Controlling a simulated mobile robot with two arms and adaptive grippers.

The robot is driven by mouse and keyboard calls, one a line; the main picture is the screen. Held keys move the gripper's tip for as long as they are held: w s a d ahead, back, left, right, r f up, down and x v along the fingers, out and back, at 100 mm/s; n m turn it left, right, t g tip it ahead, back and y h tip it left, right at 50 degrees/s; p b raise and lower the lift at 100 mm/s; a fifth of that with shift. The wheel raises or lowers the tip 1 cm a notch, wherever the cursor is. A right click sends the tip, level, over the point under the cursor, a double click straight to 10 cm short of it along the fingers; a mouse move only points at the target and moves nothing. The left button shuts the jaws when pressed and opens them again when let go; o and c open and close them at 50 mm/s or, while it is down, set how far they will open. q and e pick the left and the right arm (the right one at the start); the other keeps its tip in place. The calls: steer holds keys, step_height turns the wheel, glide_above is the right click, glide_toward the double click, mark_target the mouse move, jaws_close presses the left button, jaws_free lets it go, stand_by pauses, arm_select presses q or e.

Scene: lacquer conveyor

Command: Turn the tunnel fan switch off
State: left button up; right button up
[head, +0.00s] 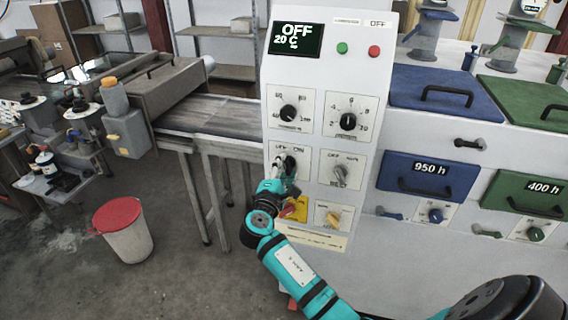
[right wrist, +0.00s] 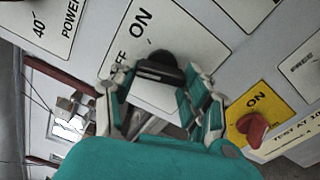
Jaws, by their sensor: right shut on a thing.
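The white control panel (head: 308,70) stands in the middle of the head view. My right gripper (head: 281,172) is at the left switch of its middle row. In the right wrist view my right gripper (right wrist: 158,90) has its fingers on either side of a black knob (right wrist: 157,66) and is shut on it. The knob sits on a white plate (right wrist: 178,42) with ON and a partly covered OFF printed on it. The knob's exact pointing is hard to tell behind the fingers. The switch's name is not readable. My left gripper is in no view.
Close by are a grey switch (head: 340,174), an orange switch (head: 333,219) and a red knob (right wrist: 252,127) on a yellow plate. Above are two black dials (head: 289,112) and a display (head: 296,40) reading OFF and 20 C. A conveyor (head: 215,115) is left; lidded tanks (head: 445,92) stand right.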

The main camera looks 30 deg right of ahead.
steer(key=shift+n+p, duration=0.7)
steer(key=shift+n, duration=0.5)
steer(key=shift+f, duration=0.1)
steer(key=o, duration=1.2)
steer(key=v, duration=1.2)
